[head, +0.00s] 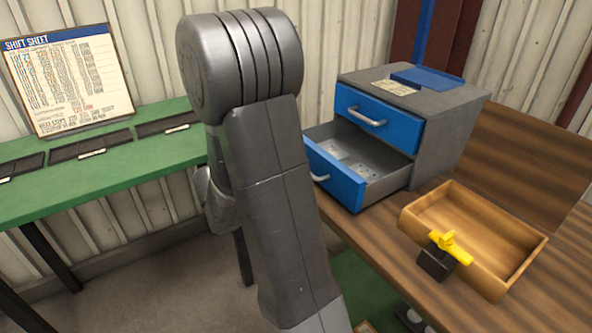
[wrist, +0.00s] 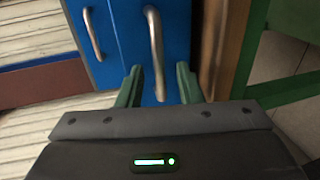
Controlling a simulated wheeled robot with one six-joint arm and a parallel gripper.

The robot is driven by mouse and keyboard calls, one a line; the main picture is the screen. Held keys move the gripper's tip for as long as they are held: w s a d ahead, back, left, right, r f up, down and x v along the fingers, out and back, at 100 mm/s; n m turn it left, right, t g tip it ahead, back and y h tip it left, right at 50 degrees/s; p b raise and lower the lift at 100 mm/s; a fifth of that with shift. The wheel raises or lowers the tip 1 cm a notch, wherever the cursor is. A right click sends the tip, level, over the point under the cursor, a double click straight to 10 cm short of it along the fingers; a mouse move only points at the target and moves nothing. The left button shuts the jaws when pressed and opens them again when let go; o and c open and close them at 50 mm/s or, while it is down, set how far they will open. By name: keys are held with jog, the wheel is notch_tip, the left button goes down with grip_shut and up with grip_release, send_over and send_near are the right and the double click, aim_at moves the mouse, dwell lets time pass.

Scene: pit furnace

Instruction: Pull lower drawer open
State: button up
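A grey cabinet (head: 450,140) with two blue-fronted drawers stands on the wooden bench in the head view. The lower drawer (head: 338,183) is pulled well out, its inside showing; its handle (head: 321,178) is partly hidden by my arm. The upper drawer (head: 377,118) is shut. In the wrist view, my gripper (wrist: 159,85) is open, its two green fingers apart on either side of the lower drawer's handle (wrist: 156,50), with gaps on both sides. The upper drawer's handle (wrist: 92,35) is to the left there. My arm hides the gripper in the head view.
A wooden tray (head: 513,232) and a yellow-handled item on a black block (head: 437,262) are on the bench (head: 540,150), right of the open drawer. A green table (head: 110,178) with dark trays and a shift sheet (head: 68,80) stands at the left.

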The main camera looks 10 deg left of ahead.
jog(key=v, duration=1.3)
jog(key=shift+s+a, duration=0.25)
jog(key=shift+a, duration=0.05)
jog(key=shift+d, duration=0.1)
jog(key=x, duration=1.3)
jog(key=shift+w+d, duration=0.2)
jog(key=shift+w, duration=0.1)
jog(key=shift+s+a, duration=0.1)
